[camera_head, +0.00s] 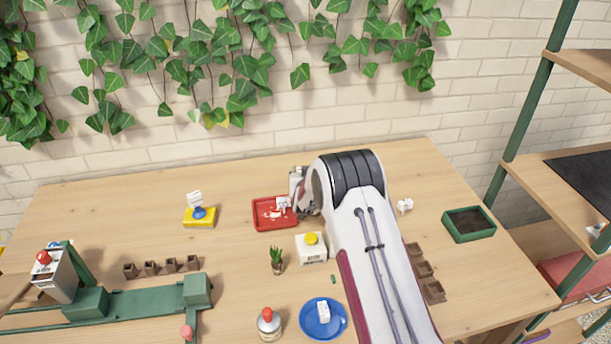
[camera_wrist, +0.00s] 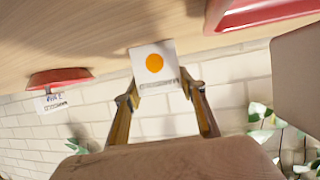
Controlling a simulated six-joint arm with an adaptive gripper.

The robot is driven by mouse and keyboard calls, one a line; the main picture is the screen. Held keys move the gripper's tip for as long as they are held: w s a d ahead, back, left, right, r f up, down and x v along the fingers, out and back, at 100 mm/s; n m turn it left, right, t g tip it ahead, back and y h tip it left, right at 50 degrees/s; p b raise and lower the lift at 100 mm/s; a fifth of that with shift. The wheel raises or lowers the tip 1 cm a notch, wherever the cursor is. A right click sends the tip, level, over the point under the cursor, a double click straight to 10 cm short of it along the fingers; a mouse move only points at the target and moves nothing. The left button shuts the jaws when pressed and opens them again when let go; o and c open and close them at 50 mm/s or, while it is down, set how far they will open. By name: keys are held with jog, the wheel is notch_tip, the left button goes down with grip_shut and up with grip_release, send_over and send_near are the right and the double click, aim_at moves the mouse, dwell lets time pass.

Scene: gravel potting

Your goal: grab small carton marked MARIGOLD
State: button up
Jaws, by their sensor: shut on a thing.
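A small white carton with an orange disc (camera_wrist: 154,65) is between the two fingertips of my gripper (camera_wrist: 161,88) in the wrist view. The fingers are shut on it. A line of print runs below the disc, too small to read, so I cannot tell whether it says MARIGOLD. In the head view my gripper (camera_head: 297,190) is at the right edge of the red tray (camera_head: 262,222), largely hidden by my arm. Another small white carton (camera_head: 323,309) stands on the blue plate (camera_head: 310,328). A small white thing (camera_head: 405,206) stands right of my arm.
A white box with a yellow button (camera_head: 310,254) stands in front of the tray. A yellow block with a blue knob (camera_head: 199,221) is left. A small plant (camera_head: 277,260), a red-capped bottle (camera_head: 269,326) and a soil-filled green planter (camera_head: 468,226) stand around. The back left table is clear.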

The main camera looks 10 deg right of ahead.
jog(key=shift+r, duration=0.2)
jog(key=shift+r, duration=4.85)
